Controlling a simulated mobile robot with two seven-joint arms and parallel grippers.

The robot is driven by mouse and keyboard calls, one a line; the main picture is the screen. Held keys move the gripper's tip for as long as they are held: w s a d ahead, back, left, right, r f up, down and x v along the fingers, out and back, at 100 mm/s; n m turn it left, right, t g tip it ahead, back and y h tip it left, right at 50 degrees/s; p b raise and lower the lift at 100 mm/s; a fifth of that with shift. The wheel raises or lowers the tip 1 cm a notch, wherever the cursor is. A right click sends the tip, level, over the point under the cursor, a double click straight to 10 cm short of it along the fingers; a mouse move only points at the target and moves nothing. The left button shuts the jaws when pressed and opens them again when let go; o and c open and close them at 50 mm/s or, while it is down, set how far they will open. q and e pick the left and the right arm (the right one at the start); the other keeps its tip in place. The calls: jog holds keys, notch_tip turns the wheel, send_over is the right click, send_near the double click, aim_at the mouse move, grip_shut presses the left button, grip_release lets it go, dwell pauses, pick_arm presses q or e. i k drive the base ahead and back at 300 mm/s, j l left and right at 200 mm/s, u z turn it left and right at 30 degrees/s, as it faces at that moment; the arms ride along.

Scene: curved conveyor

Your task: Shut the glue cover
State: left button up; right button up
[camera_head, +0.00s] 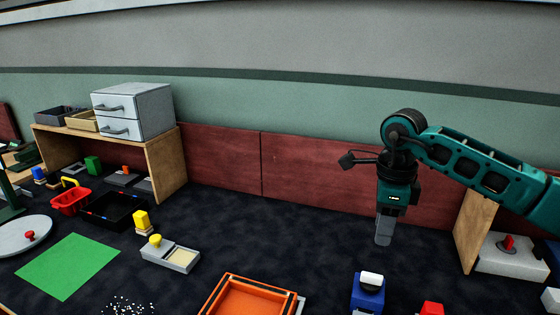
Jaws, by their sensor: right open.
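My right gripper (383,241) hangs fingers down above the dark table at the right of centre, with nothing seen in it. No label marks the glue cover. A grey tray (183,262) with a cream pad and a yellow-knobbed part (155,243) at its left end lies left of centre; the pad shows uncovered. A blue block (367,292) with a white rounded top stands below my gripper at the front edge of the view. I cannot tell which one is the glue holder. My gripper is apart from both. My left gripper is not in view.
An orange tray (215,306) lies at the front middle, and a red item (432,308) at the front right. A green mat (67,262) and a red basket (70,201) are at the left. A wooden panel (474,229) stands right of my gripper. The middle back of the table is clear.

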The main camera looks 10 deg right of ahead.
aim_at(156, 247)
jog(key=k, duration=1)
